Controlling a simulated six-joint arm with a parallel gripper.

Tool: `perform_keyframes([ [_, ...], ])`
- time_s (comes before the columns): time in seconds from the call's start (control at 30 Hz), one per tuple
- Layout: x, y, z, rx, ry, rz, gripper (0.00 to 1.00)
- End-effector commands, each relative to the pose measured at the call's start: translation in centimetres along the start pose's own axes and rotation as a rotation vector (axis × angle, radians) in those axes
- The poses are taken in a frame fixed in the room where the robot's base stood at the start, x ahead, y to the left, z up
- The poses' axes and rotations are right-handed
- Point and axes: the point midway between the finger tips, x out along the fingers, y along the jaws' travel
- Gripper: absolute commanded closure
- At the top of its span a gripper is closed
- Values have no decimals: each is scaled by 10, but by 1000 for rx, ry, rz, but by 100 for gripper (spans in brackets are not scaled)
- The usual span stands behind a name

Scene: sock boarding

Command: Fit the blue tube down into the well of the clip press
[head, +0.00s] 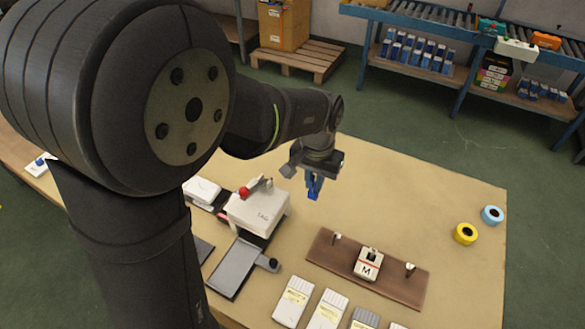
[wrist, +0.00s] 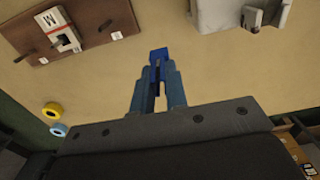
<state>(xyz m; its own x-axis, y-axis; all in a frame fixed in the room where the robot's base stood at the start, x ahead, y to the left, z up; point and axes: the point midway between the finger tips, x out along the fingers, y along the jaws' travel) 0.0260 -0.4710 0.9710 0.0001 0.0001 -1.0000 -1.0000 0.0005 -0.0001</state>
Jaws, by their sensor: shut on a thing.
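The blue tube (head: 313,189) is held in my gripper (head: 315,177), pointing down above the bare tabletop. A white machine marked TAG (head: 258,212), with a red-knobbed lever, stands left of the gripper in the head view. I cannot tell for sure which is the clip press, and no well is clearly seen. The tube is apart from both.
Yellow (head: 465,234) and light blue (head: 492,215) rolls sit at the table's right side. A grey tray (head: 236,270) and several white packs (head: 293,302) lie along the front. The tabletop (head: 400,195) behind the brown board is clear.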

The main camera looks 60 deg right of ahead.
Motion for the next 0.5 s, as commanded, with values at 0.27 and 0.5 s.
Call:
perform_keyframes([
  [0.27, -5, 8, 2, 0, 0, 0, 100],
  [0.5, -4, -25, -12, -50, 0, 0, 100],
])
